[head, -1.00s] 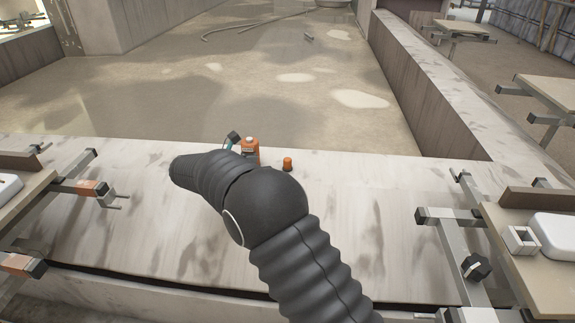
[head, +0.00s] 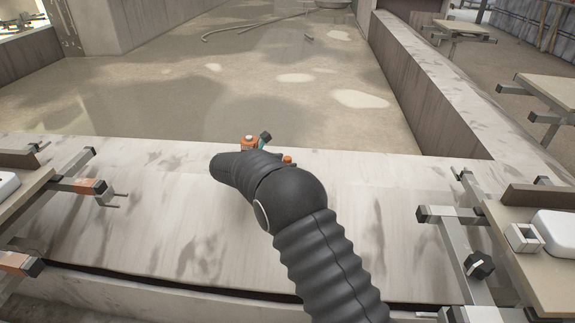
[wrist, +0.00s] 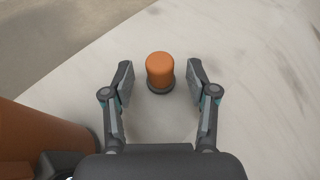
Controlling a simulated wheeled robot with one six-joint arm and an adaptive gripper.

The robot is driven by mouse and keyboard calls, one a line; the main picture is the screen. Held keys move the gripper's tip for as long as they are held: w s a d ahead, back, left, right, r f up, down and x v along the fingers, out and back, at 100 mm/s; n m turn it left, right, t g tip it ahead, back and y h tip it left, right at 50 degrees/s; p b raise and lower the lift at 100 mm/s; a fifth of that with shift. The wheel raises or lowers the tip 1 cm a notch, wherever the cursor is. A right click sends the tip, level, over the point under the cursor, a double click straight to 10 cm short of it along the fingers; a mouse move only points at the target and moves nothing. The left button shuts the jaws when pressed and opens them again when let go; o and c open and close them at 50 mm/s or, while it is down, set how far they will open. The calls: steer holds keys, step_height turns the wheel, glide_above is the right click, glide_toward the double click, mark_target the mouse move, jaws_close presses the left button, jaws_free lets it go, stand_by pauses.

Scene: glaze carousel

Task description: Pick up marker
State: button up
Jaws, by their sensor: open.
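In the wrist view the marker (wrist: 160,70), a small orange piece with a rounded top and dark base, stands upright on the pale slab. My gripper (wrist: 158,73) is open, with one finger on each side of the marker and a gap on both sides. In the head view only the orange top of the marker (head: 287,159) shows above my arm. My gripper is mostly hidden behind my arm there, with one dark fingertip (head: 265,137) showing.
A larger orange object (head: 248,141) stands left of the marker, near the slab's far edge. It fills the lower left of the wrist view (wrist: 40,145). Clamped side boards (head: 545,265) flank the slab (head: 120,210). Bare slab lies right of the marker.

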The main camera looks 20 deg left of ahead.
steer(key=shift+x, duration=1.1)
steer(key=c, duration=1.1)
steer(key=shift+o, duration=0.2)
steer(key=shift+r, duration=0.1)
